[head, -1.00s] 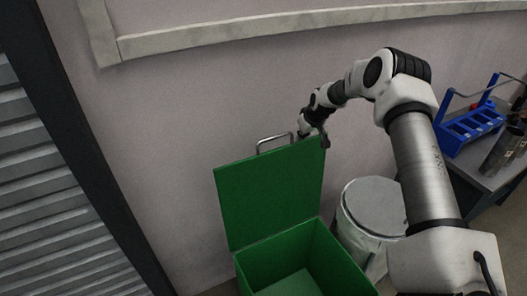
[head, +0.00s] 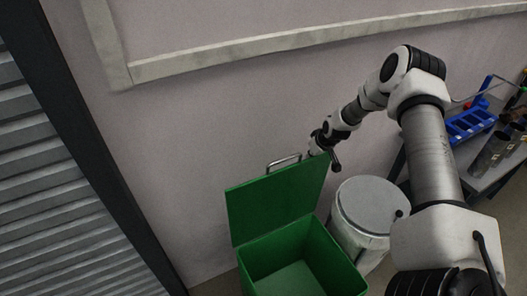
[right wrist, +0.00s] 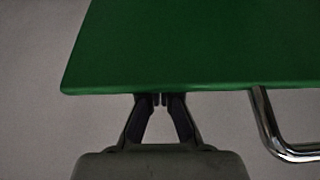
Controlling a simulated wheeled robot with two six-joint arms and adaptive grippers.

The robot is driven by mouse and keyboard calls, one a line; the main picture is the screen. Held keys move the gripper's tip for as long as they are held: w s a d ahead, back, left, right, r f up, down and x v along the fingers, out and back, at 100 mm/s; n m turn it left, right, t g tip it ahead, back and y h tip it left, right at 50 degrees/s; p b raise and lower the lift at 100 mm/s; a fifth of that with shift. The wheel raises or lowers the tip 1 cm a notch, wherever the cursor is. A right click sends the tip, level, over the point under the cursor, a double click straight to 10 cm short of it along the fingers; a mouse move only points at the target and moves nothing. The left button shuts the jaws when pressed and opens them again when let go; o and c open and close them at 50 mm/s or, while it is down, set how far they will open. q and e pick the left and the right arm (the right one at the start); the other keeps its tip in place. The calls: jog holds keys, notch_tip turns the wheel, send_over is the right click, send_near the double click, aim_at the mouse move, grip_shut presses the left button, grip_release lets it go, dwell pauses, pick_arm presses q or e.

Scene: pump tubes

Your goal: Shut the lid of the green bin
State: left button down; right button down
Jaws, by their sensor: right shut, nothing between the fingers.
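The green bin (head: 300,262) stands open near the wall, its inside visible from above. Its green lid (head: 277,203) is raised, with a metal handle (head: 284,161) on its top edge. My right gripper (head: 337,164) is at the lid's upper right corner. In the right wrist view the shut, empty fingers (right wrist: 160,99) are at the edge of the lid (right wrist: 190,45), to the left of the handle (right wrist: 280,140). I cannot tell whether they touch the lid. My left gripper is not in view.
A white drum with a grey lid (head: 369,204) stands right of the bin. A grey table (head: 487,178) with a blue rack (head: 468,124) and metal cylinders is at the far right. A slatted shutter (head: 55,215) is at the left.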

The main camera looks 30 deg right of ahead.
jog(key=s+p, duration=0.2)
jog(key=s, duration=0.1)
jog(key=shift+a+r+p, duration=0.2)
jog(key=shift+r+p, duration=0.15)
jog(key=shift+p, duration=0.05)
jog(key=s, duration=0.5)
jog(key=shift+a+f, duration=0.1)
jog(key=shift+a, duration=0.15)
jog(key=shift+w, duration=0.1)
send_near(317, 159)
notch_tip(317, 159, up, 3)
jog(key=shift+s+f+p, duration=0.15)
jog(key=shift+s+p, duration=0.05)
jog(key=shift+p, duration=0.1)
jog(key=shift+f, duration=0.15)
